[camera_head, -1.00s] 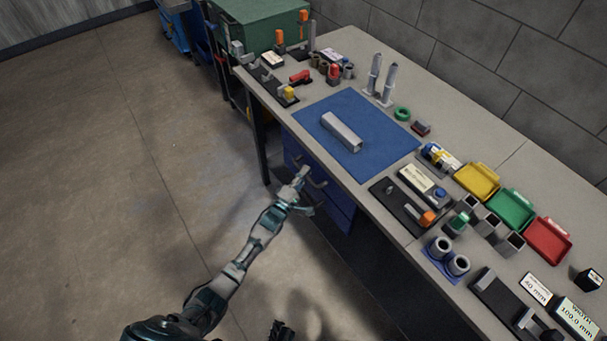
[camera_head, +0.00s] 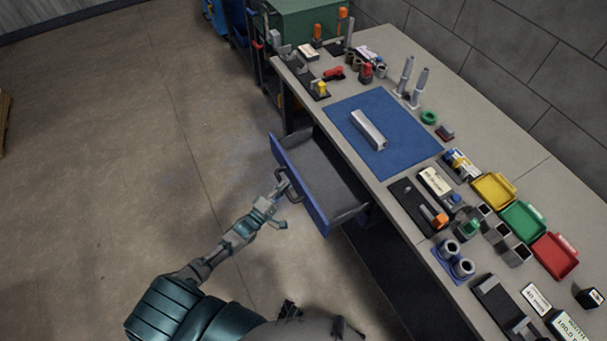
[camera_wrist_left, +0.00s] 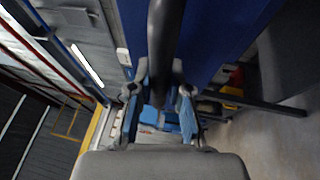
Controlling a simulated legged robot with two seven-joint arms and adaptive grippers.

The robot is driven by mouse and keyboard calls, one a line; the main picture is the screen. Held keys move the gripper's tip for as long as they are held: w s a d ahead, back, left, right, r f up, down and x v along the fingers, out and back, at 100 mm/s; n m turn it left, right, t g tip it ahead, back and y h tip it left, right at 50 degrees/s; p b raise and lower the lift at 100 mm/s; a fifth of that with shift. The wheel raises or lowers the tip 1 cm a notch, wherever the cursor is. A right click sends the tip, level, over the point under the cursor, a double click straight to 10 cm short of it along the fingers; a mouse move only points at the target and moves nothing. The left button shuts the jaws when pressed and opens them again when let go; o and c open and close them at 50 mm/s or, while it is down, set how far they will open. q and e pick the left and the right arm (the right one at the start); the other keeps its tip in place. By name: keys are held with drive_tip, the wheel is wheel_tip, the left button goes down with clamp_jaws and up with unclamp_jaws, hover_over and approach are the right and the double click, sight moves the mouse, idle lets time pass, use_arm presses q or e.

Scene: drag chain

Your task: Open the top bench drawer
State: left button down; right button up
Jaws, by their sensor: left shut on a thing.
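The top bench drawer (camera_head: 333,180) is pulled well out from under the bench in the head view. It has a blue front and a grey inside that looks empty. My left gripper (camera_head: 279,190) is at the dark handle on the drawer front and is shut on it. In the left wrist view the dark handle bar (camera_wrist_left: 166,45) runs down between the fingers of my left gripper (camera_wrist_left: 158,100), with the blue drawer front (camera_wrist_left: 228,30) behind it. My right gripper cannot be made out in the head view.
The bench top (camera_head: 480,130) holds a blue mat (camera_head: 400,130) with a grey metal channel (camera_head: 369,130), and yellow, green and red trays (camera_head: 523,220) at the right. A green cabinet (camera_head: 300,22) stands beyond the far end. The floor (camera_head: 130,150) left of the bench is clear.

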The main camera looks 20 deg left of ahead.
use_arm(q)
drive_tip(key=s+a, duration=0.4)
drive_tip(key=s, duration=0.2)
drive_tip(key=shift+s+a+f+p, duration=0.3)
drive_tip(key=shift+s+f+p, duration=0.05)
drive_tip(key=shift+f+p, duration=0.1)
use_arm(e)
drive_tip(key=s, duration=0.1)
drive_tip(key=s+f, duration=0.2)
drive_tip(key=shift+s+d, duration=0.1)
drive_tip(key=shift+d, duration=0.15)
use_arm(q)
drive_tip(key=c, duration=1.1)
unclamp_jaws()
drive_tip(key=shift+r, duration=0.2)
drive_tip(key=shift+w, duration=0.1)
drive_tip(key=v, duration=1.2)
